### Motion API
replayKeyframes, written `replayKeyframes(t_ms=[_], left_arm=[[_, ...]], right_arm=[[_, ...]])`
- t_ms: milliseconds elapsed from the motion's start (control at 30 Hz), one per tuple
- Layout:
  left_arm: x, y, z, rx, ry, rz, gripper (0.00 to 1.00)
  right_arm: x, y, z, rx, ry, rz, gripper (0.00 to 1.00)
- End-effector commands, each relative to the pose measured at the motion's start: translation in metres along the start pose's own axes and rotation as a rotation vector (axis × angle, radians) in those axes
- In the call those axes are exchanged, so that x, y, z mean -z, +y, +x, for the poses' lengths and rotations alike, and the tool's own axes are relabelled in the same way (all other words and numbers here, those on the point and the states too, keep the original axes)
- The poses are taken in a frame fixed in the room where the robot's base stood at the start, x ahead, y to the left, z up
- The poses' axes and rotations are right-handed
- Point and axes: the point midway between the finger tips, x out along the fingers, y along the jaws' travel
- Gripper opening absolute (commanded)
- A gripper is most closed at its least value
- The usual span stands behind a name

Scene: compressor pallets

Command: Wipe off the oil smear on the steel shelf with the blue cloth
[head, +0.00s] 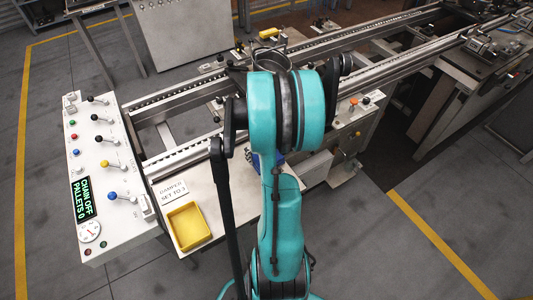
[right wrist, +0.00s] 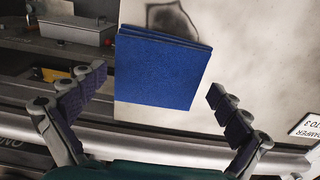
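The blue cloth (right wrist: 160,70) is a folded square pad lying on the pale steel shelf (right wrist: 255,65) in the right wrist view. In the head view my arm hides nearly all of it; only slivers of blue show beside the arm. A dark-edged, greyish oil smear (right wrist: 172,13) shows on the shelf just beyond the cloth, cut by the picture's top edge. My right gripper (right wrist: 157,81) is open, its fingers apart on either side of the cloth, not visibly touching it. My left gripper is not in view.
A yellow tray (head: 189,226) and a damper label (head: 173,190) are on the shelf's left part. A control panel (head: 108,180) with levers stands left of it. Conveyor rails (head: 190,153) run behind the shelf. A grey box (right wrist: 75,29) shows at the wrist view's upper left.

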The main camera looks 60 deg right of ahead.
Motion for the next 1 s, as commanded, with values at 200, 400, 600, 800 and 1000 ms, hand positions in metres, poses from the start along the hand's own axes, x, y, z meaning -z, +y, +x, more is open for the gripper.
replayKeyframes(t_ms=[200,400,600,800,1000], left_arm=[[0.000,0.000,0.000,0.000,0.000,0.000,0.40],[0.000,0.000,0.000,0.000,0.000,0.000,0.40],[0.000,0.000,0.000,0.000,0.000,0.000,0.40],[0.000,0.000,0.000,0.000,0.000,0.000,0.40],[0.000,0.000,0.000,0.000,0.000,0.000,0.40]], right_arm=[[0.000,0.000,-0.002,0.000,0.000,0.000,1.00],[-0.001,0.000,-0.029,0.000,0.000,0.000,1.00],[-0.001,0.000,-0.073,0.000,0.000,0.000,1.00],[0.000,0.000,-0.107,0.000,0.000,0.000,1.00],[0.000,0.000,-0.120,0.000,0.000,0.000,1.00]])
